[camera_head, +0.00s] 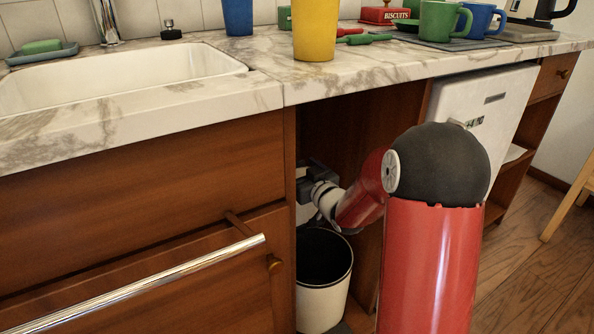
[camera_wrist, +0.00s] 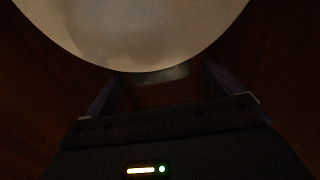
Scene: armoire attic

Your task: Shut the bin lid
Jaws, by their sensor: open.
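The white bin (camera_head: 322,300) stands upright on the floor of the open cabinet bay, with its dark mouth uncovered. My gripper (camera_wrist: 157,80) is inside the bay, above and behind the bin's mouth in the head view. Its two fingers are apart, with nothing seen between them. In the wrist view a large pale rounded surface (camera_wrist: 150,30) fills the top, just beyond the fingers; it looks like the raised bin lid. Whether the fingers touch it, I cannot tell. In the head view my arm and gripper hide most of the space behind the bin.
A wooden drawer front with a chrome bar handle (camera_head: 140,283) borders the bay on the left. The marble counter (camera_head: 340,75) overhangs it, with a yellow cup (camera_head: 314,30) near its edge. A white appliance (camera_head: 484,110) stands to the right.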

